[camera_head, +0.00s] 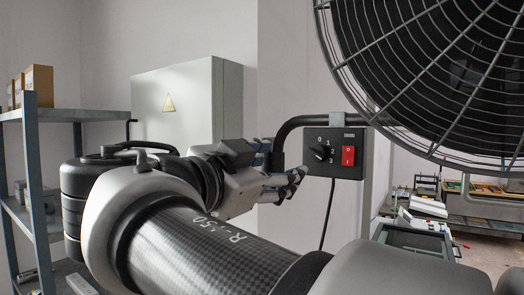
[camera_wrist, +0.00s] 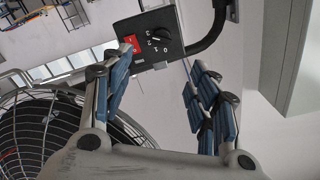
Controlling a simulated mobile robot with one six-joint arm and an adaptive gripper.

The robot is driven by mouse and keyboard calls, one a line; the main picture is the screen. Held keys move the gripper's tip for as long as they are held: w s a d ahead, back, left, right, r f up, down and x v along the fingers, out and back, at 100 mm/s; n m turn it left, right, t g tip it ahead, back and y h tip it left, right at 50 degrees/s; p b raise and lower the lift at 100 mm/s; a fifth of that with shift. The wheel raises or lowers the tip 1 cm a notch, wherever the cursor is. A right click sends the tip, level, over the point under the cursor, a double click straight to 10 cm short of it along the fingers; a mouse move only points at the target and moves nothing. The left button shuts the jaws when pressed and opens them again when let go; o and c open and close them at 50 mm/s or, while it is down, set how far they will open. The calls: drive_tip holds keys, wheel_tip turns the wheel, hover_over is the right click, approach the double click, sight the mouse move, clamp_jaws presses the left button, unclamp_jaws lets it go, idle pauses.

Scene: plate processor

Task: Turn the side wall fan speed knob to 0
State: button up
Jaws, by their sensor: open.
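The black control box (camera_head: 334,168) of the fan stands beyond my gripper in the head view. On it is a black fan speed knob (camera_head: 321,153) with the numbers 0, 1, 2 and 3 around it; which number it points at is hard to tell. The knob also shows in the wrist view (camera_wrist: 161,35), where the box is upside down. My gripper (camera_head: 297,178) is open and empty, left of and below the knob in the head view. In the wrist view its blue-padded fingers (camera_wrist: 160,62) are spread wide, with the knob beyond the gap between them.
A red rocker switch (camera_head: 348,155) sits beside the knob. The large caged fan (camera_head: 430,70) is at upper right, and a bent black tube (camera_head: 287,130) runs to the box. A grey cabinet (camera_head: 175,100) is on the wall behind my arm. A shelf (camera_head: 30,160) stands at left.

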sight(314, 155)
drive_tip(key=p+x, duration=0.1)
drive_tip(key=x, duration=1)
drive_tip(key=p+x, duration=0.1)
drive_tip(key=x, duration=0.5)
drive_tip(key=shift+w+d+r+p, duration=0.1)
drive_tip(key=shift+w+r+p, duration=0.2)
drive_tip(key=shift+r, duration=0.1)
drive_tip(key=shift+c, duration=0.4)
drive_tip(key=c, duration=1)
